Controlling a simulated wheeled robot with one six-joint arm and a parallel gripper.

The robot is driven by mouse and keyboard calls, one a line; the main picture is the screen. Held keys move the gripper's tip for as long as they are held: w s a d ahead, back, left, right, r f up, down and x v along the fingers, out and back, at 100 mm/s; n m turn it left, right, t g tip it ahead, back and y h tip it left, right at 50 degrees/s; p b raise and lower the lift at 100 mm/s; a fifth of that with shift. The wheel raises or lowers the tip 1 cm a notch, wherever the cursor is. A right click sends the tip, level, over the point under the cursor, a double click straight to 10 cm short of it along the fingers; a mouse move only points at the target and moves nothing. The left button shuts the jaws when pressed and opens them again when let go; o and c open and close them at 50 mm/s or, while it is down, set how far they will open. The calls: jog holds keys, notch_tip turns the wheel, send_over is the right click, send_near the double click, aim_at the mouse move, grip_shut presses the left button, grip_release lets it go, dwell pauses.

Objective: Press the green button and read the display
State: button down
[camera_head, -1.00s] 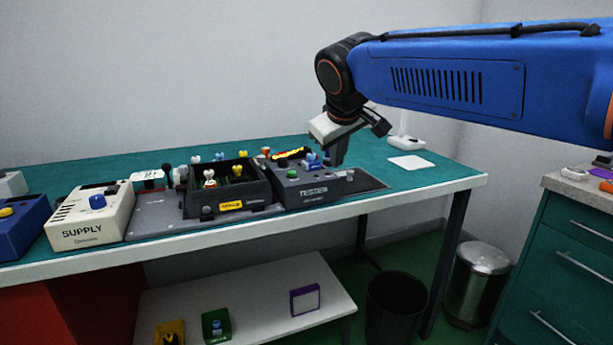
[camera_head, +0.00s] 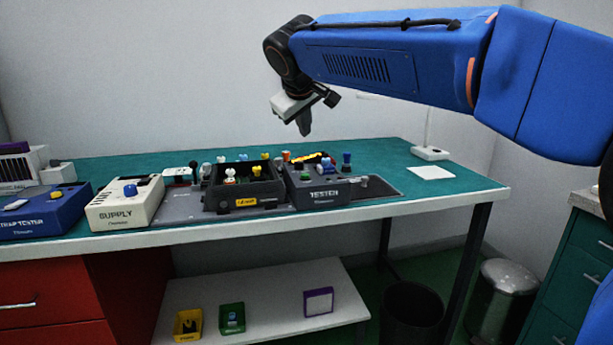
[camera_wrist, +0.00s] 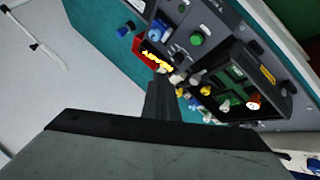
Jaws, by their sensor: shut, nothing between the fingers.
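The dark grey box marked TESTER (camera_head: 325,195) stands on the green bench top. Its green button (camera_wrist: 196,39) shows clearly in the wrist view and small in the head view (camera_head: 305,176). My gripper (camera_head: 305,131) is shut and empty, pointing down in the air above and behind the tester, apart from the button.
A black open box (camera_head: 214,203) with several coloured-top parts stands left of the tester. A white card (camera_head: 430,173) lies right. The right end of the bench is mostly clear.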

jog(key=shift+f, duration=0.15)
jog(key=shift+f, duration=4.25)
jog(key=shift+f, duration=0.15)
jog(key=shift+f, duration=0.3)
jog(key=shift+f, duration=0.4)
jog(key=shift+r, duration=0.85)
jog(key=shift+r, duration=2.5)
